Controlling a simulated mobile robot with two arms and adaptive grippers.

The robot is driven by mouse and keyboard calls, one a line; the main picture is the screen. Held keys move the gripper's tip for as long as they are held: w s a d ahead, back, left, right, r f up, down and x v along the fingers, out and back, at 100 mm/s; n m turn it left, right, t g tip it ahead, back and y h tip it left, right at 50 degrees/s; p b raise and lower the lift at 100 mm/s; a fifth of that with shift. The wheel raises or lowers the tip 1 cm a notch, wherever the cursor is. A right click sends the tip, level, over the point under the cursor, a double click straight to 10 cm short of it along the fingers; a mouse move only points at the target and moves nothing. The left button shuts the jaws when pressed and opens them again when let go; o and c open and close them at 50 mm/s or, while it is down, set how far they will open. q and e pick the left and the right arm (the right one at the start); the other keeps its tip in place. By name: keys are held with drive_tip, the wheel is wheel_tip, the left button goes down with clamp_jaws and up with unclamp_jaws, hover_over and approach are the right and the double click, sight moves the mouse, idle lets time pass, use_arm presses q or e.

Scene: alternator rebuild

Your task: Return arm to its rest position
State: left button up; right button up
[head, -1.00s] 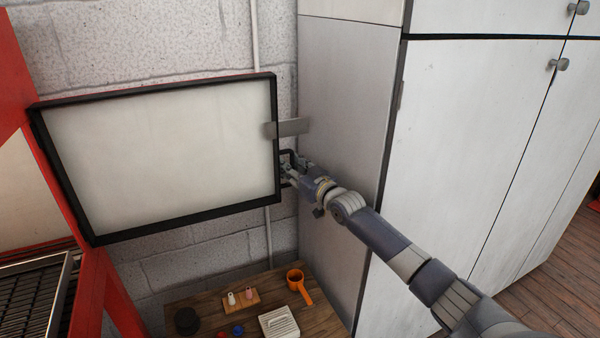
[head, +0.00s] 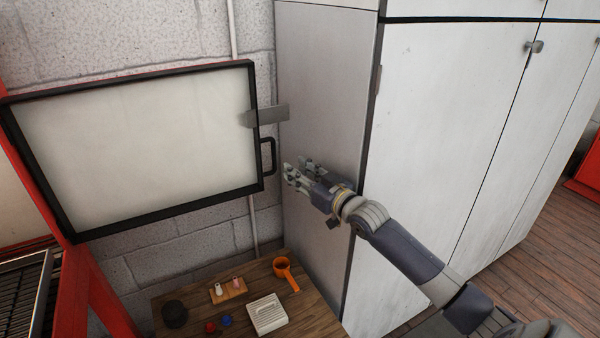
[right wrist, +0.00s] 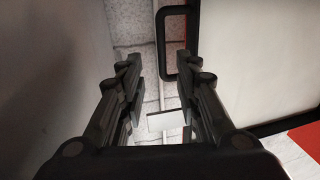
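My right gripper (head: 294,172) is open and empty, in front of the side of a grey-white cabinet. It is apart from the black handle (head: 268,156) on the right edge of a black-framed door with a pale panel (head: 140,150). In the right wrist view, both fingers of the right gripper (right wrist: 135,85) stand apart with nothing between them, and the handle (right wrist: 166,45) shows beyond them. My left gripper is not in view.
The tall cabinet (head: 450,130) stands close on the right. A grey bracket (head: 265,115) is by the door's right edge. A low wooden table (head: 310,310) below holds an orange cup with a handle (head: 286,272), a white box (head: 266,314) and small parts.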

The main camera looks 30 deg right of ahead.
drive_tip(key=shift+s, duration=0.1)
idle(0.5)
drive_tip(key=s+a+f+n+g, duration=0.1)
drive_tip(key=s+a+f+g, duration=0.2)
drive_tip(key=s+a+f, duration=0.45)
drive_tip(key=s+a+f+g, duration=0.3)
drive_tip(key=s+a+f, duration=0.2)
drive_tip(key=f, duration=0.5)
drive_tip(key=s+a+f+g, duration=0.2)
drive_tip(key=s+g, duration=0.1)
drive_tip(key=s, duration=0.6)
drive_tip(key=s+a+f+g+h, duration=0.1)
drive_tip(key=s+a+f+g, duration=0.15)
drive_tip(key=s, duration=0.55)
drive_tip(key=s+a+f+g, duration=0.2)
drive_tip(key=s+g, duration=0.1)
drive_tip(key=s, duration=0.6)
wheel_tip(320, 180, down, 25)
drive_tip(key=g, duration=0.1)
drive_tip(key=s+d+f+g+p, duration=0.1)
drive_tip(key=s+d+f, duration=0.2)
drive_tip(key=s+f, duration=1.3)
drive_tip(key=shift+s+h, duration=0.3)
drive_tip(key=shift+s, duration=0.75)
